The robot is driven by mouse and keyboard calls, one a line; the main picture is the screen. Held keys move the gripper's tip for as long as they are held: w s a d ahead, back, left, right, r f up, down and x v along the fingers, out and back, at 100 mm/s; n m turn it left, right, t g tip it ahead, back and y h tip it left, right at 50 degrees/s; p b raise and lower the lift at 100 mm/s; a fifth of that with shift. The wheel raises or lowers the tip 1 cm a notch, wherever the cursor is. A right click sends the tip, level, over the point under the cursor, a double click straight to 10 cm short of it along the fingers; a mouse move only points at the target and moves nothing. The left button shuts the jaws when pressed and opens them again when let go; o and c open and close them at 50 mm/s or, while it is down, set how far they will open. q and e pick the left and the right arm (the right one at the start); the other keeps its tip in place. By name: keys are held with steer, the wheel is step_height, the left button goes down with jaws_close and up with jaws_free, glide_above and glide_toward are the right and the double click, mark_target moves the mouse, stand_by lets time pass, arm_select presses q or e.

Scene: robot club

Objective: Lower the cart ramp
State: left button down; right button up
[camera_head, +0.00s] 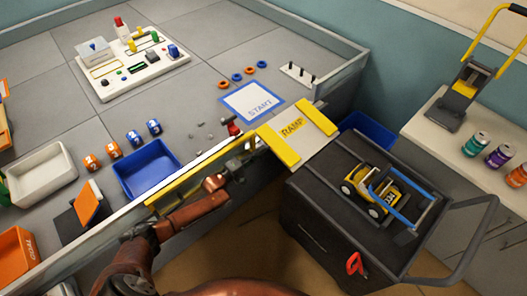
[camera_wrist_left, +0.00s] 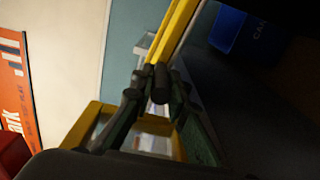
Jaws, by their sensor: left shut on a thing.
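The cart ramp (camera_head: 292,127) is a pale panel marked RAMP with yellow side rails. It spans from the black cart (camera_head: 325,215) to the table's rim, close to the blue-edged START mat (camera_head: 266,112). It looks nearly level; I cannot tell whether its far end touches the table. My left gripper (camera_head: 256,143) is at the ramp's near left corner, shut on the ramp. In the left wrist view the gripper (camera_wrist_left: 153,80) is shut beside a yellow rail, and its fingers hide the exact grip. My right gripper is not in view.
A yellow toy vehicle (camera_head: 370,191) with a blue bar stands on the cart. The table's raised rim (camera_head: 110,230) runs below my left arm. Another blue bin (camera_head: 368,131) lies behind the cart.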

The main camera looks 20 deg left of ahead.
arm_select(q)
steer(key=shift+w+f+n, duration=0.1)
steer(key=shift+f+n, duration=0.15)
steer(key=shift+n, duration=0.05)
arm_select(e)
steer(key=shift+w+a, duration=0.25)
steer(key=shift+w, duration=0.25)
arm_select(q)
steer(key=c, duration=1.9)
jaws_free()
steer(key=shift+s+a+f, duration=0.1)
steer(key=shift+s+a, duration=0.15)
steer(key=shift+s, duration=0.2)
steer(key=v, duration=0.6)
steer(key=shift+s+a, duration=0.15)
steer(key=shift+s, duration=0.1)
